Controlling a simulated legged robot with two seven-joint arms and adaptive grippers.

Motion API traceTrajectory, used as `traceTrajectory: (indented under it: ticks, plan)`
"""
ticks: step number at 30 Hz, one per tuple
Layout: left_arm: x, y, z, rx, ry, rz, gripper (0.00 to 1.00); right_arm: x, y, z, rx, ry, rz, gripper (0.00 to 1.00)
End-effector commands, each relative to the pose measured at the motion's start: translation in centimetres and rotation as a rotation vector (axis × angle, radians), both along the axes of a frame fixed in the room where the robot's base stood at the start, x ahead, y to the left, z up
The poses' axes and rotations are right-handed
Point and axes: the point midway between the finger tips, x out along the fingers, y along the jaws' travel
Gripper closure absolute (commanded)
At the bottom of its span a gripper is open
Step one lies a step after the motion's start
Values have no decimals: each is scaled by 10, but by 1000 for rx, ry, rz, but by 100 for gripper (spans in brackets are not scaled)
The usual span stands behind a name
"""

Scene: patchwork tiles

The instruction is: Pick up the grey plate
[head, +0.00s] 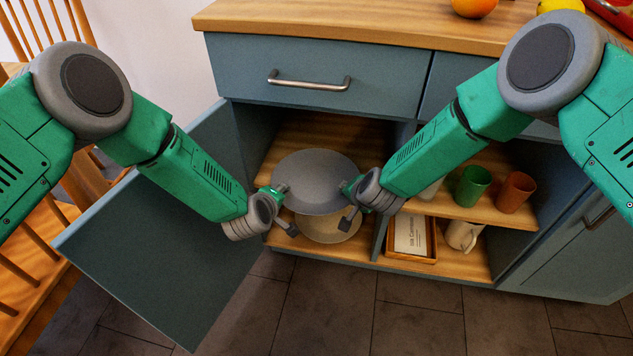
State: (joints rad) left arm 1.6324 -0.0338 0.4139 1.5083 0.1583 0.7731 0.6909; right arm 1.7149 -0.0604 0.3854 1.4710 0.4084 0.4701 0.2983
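The grey plate (317,183) is in the left part of the open cabinet, between my two grippers. A second, cream-coloured plate or dish (328,229) shows lower down, behind and below the grey one. My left gripper (284,206) is at the grey plate's left edge, and my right gripper (347,203) is at its right edge. Each gripper has one finger near the rim and another lower and apart from it. I cannot tell whether the fingers touch the plate or whether it is lifted.
The cabinet door (150,255) stands open at the left. A green cup (472,186) and an orange cup (515,193) stand on the right shelf. Below are a framed card (410,235) and a white mug (462,236). Fruit, including an orange (474,6), lies on the countertop (370,24).

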Motion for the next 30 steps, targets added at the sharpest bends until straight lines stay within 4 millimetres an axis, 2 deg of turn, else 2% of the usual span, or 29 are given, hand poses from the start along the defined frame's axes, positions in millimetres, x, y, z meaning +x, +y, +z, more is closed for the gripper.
traceTrajectory:
  ticks: [6, 7, 9, 10, 23, 30]
  plan:
    - [0, -1, 0, 2, 0, 0, 66, 0, 0, -1, 2, 1, 1, 77]
    - [0, -1, 0, 2, 0, 0, 69, 0, 0, 0, 2, 1, 1, 80]
    - [0, -1, 0, 2, 0, 0, 94, 0, 0, 0, 3, 1, 0, 100]
    - [0, -1, 0, 2, 0, 0, 100, 0, -1, -1, 3, 1, 0, 100]
    - [0, 1, -1, 1, 3, 2, 100, 0, -2, -2, -1, 3, 0, 100]
    - [0, 2, 9, 3, 3, 4, 100, 0, -2, 9, -2, 2, -1, 100]
